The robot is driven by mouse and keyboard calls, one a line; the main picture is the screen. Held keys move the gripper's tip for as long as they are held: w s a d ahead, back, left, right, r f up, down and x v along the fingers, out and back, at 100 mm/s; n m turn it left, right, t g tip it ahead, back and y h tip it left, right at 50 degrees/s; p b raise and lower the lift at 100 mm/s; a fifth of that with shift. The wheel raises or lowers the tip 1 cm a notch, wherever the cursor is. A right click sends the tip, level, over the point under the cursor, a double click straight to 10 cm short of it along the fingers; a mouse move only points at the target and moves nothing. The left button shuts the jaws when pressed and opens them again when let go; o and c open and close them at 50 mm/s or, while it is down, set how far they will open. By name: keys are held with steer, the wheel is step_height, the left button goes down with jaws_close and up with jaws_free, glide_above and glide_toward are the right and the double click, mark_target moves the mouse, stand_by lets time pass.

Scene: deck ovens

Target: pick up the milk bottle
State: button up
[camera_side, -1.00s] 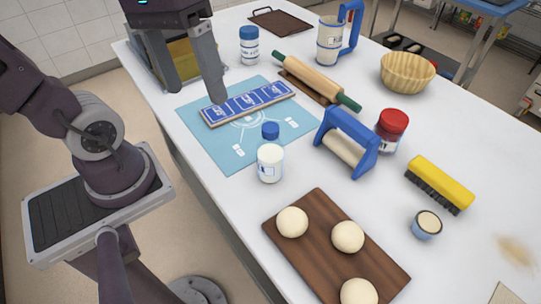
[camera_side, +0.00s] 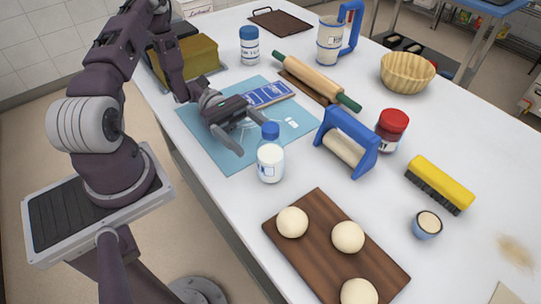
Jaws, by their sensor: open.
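The milk bottle (camera_side: 270,163) is small and white with a blue cap. It stands upright on the white table at the near edge of a light blue mat. My gripper (camera_side: 252,137) is low over the mat, just left of and behind the bottle, with its fingers spread and pointing toward it. The fingers are open and hold nothing. One fingertip is close to the blue cap in the picture; I cannot tell whether they touch.
A blue labelled board (camera_side: 268,94) lies on the mat (camera_side: 225,164), partly behind my gripper. A blue-framed roller (camera_side: 346,142) and a red-lidded jar (camera_side: 391,130) stand right of the bottle. A wooden board (camera_side: 320,232) with dough balls lies in front.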

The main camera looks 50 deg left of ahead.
mark_target(270, 158)
steer(key=shift+f, duration=0.7)
steer(key=shift+d+f, duration=0.1)
steer(key=shift+d, duration=0.3)
steer(key=d, duration=0.6)
steer(key=shift+d+r, duration=0.2)
steer(key=shift+r, duration=0.15)
jaws_close()
